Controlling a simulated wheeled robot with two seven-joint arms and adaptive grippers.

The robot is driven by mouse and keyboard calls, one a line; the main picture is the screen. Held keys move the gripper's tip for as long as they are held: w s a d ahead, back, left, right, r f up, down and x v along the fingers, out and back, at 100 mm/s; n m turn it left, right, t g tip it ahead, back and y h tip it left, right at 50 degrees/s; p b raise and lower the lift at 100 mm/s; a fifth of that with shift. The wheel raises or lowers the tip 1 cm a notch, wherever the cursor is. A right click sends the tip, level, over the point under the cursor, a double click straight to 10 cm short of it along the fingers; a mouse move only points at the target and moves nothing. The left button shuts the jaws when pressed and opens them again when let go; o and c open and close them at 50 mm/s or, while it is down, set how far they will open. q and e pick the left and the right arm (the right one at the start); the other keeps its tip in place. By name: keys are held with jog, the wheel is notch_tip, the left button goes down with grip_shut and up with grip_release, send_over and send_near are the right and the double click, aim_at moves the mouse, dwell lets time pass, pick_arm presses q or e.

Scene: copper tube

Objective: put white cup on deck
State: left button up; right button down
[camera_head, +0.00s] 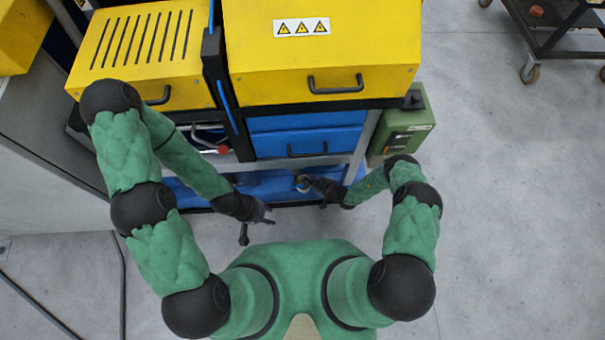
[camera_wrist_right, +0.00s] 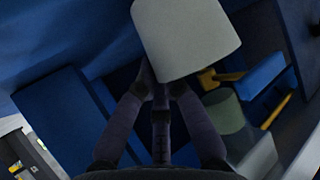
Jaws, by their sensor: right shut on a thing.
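The white cup (camera_wrist_right: 187,38) fills the top middle of the right wrist view, at the fingertips of my right gripper (camera_wrist_right: 160,88). The gripper is shut on it. In the head view my right gripper (camera_head: 308,183) is over the blue lower deck (camera_head: 279,188) of the machine, where the cup is too small and covered to make out clearly. I cannot tell whether the cup touches the deck. My left gripper (camera_head: 262,213) is in front of the deck's near edge, with nothing visible in it; its fingers are too small to read.
Yellow covers (camera_head: 325,60) and a blue drawer front (camera_head: 305,140) rise behind the deck. A green box (camera_head: 404,130) stands at right. The right wrist view shows a grey-green cylinder (camera_wrist_right: 225,112) and a yellow part (camera_wrist_right: 275,111) near the cup.

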aim_at(301, 180)
jog(key=shift+w+a, duration=0.85)
jog(key=shift+w, duration=0.15)
jog(key=shift+w+a+b, duration=0.55)
jog(key=shift+w+a, duration=0.4)
jog(key=shift+s+d+f+b, duration=0.15)
jog(key=shift+f+b, duration=0.25)
jog(key=shift+f, duration=0.4)
jog(key=shift+d, duration=0.1)
jog(key=c, duration=1.3)
grip_release()
